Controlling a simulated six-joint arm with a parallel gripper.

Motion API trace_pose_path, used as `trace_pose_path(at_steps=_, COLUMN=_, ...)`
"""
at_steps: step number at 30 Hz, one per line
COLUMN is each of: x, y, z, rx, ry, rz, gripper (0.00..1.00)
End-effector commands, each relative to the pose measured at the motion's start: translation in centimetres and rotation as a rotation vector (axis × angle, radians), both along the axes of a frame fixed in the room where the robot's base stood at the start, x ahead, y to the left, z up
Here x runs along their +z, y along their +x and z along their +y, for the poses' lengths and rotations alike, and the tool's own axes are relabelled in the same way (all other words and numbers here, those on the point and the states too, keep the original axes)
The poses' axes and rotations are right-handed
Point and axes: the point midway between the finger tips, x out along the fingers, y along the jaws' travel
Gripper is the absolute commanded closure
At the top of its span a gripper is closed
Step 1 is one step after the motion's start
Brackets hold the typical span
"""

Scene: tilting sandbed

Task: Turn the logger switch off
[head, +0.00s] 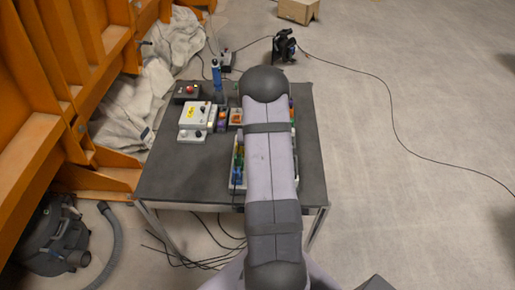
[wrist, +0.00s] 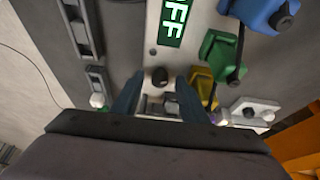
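In the wrist view a pale panel strip (wrist: 148,58) carries a green label (wrist: 173,22) with white letters that read as OFF, cut by the top edge. Below the label a small black knob (wrist: 160,77) stands on the strip; it looks like the logger switch, but its position is unclear. My gripper (wrist: 157,97) is open, its two dark fingers apart on the left and right just below the knob. A small dark part (wrist: 172,107) shows between the fingers. I cannot tell if anything touches. In the head view my arm hides the gripper and switch.
Green (wrist: 222,55), yellow (wrist: 203,85) and blue (wrist: 265,12) connectors with cables crowd the right side. A grey rail (wrist: 82,28) lies left. In the head view a white box (head: 193,122) stands on the dark table (head: 180,180), whose left front is clear.

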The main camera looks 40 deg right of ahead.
Motion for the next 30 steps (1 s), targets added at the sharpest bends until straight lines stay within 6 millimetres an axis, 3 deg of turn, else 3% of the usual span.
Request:
trace_pose_path(at_steps=8, x=0.6, y=-0.1, z=0.1, rx=0.0, ry=-0.001, rz=-0.001, gripper=0.6)
trace_pose_path(at_steps=24, x=5.8, y=-1.7, z=1.6, rx=-0.001, ry=-0.001, rz=-0.002, gripper=0.6)
trace_pose_path(at_steps=30, x=6.6, y=-2.0, z=1.9, rx=0.001, ry=0.0, rz=0.0, gripper=0.6)
